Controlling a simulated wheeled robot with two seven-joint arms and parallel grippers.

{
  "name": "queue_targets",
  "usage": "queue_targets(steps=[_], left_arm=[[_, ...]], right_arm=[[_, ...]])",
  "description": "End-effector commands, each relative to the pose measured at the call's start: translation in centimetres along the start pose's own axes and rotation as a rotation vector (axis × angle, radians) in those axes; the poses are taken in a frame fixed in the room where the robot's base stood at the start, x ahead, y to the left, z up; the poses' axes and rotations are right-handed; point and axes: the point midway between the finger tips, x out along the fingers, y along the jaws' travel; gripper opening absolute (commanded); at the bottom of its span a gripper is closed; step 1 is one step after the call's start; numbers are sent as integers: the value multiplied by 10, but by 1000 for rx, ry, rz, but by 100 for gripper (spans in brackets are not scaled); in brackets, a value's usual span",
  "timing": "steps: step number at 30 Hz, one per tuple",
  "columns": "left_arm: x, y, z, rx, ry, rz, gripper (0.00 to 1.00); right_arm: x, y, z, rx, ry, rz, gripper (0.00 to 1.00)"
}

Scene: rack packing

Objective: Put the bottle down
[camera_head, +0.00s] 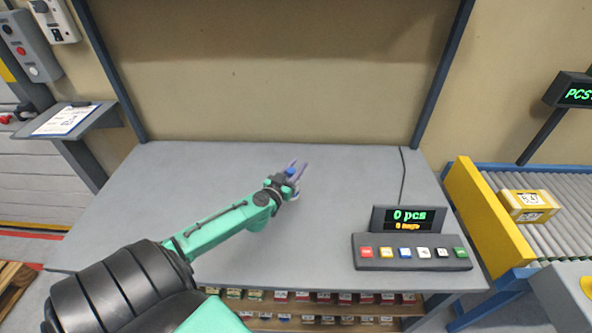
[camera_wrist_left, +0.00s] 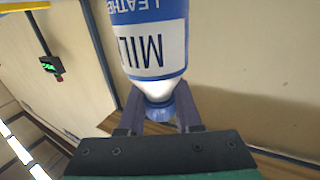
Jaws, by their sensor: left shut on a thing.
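A bottle (camera_wrist_left: 150,50) with a blue and white label reading "MILK" and a blue cap fills the upper middle of the left wrist view. My left gripper (camera_wrist_left: 160,108) is shut on it near the cap and neck, one finger on each side. In the head view my left gripper (camera_head: 298,170) is over the middle of the grey table (camera_head: 220,175). Only a small blue part shows at the gripper there, and most of the bottle is hidden. Whether the bottle touches the table I cannot tell. My right gripper is not in view.
A counter display reading "0 pcs" (camera_head: 407,217) stands over a button panel (camera_head: 411,252) at the table's front right. A roller conveyor (camera_head: 515,190) with a yellow box (camera_head: 528,204) is beyond the right edge. The table's back and left are clear.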

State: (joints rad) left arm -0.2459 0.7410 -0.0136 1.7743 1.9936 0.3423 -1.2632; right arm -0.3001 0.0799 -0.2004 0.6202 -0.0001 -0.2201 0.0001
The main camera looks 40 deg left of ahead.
Motion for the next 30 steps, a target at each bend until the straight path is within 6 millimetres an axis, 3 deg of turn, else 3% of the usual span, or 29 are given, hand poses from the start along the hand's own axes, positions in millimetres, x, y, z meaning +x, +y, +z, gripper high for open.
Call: queue_targets(steps=[1,6,10,15,20,23,26,30], left_arm=[[0,0,-36,5,3,4,0],[0,0,-97,7,3,4,0],[0,1,-127,6,1,4,0],[0,0,-144,1,1,1,0],[0,0,-144,-1,0,0,0],[-4,4,-133,-4,-2,4,0],[-19,19,-104,-7,-6,20,0],[-59,58,-46,-9,-7,66,0]], right_arm=[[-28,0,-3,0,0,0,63],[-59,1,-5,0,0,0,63],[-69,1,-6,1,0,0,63],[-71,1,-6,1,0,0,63],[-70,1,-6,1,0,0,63],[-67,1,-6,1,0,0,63],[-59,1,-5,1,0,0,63],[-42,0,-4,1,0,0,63]])
